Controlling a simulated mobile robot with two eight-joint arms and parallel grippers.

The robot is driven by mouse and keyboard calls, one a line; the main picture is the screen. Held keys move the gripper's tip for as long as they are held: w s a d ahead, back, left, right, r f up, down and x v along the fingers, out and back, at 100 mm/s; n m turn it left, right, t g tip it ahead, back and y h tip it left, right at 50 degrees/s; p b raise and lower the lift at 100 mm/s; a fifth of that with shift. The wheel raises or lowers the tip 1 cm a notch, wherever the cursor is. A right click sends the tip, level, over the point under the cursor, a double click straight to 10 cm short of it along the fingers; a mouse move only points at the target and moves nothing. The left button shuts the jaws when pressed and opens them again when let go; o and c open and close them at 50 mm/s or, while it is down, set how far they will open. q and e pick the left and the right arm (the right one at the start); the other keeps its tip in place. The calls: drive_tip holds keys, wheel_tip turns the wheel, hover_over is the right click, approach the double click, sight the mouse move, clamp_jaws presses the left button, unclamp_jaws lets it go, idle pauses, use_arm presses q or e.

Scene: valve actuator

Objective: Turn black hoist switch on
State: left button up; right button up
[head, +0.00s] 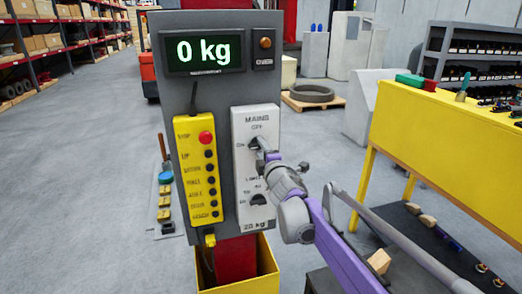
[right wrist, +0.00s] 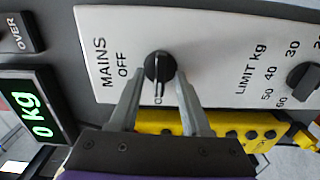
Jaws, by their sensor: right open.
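The black mains switch (right wrist: 158,65) is a round knob with a raised ridge, on the white panel (head: 241,185) of the hoist control stand. In the right wrist view its ridge runs up and down the picture, away from the OFF label at its left. A label below it is mostly hidden. My right gripper (right wrist: 159,80) is open, with one finger on each side of the knob. A gap shows between the fingers and the ridge. In the head view my right gripper (head: 265,148) largely covers the switch. My left gripper is not in view.
A black limit knob (head: 258,199) is lower on the same panel. A yellow button pendant (head: 197,170) with a red stop button hangs at its left. The display (head: 203,52) above reads 0 kg. A yellow workbench (head: 450,130) stands at the right.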

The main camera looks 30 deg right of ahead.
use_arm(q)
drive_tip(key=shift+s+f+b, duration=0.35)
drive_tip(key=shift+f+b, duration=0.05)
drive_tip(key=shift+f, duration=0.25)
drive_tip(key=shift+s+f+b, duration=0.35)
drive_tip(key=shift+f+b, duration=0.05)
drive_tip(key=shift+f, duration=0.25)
use_arm(e)
drive_tip(key=v, duration=1)
drive_tip(key=shift+s, duration=0.2)
drive_tip(key=shift+a, duration=0.15)
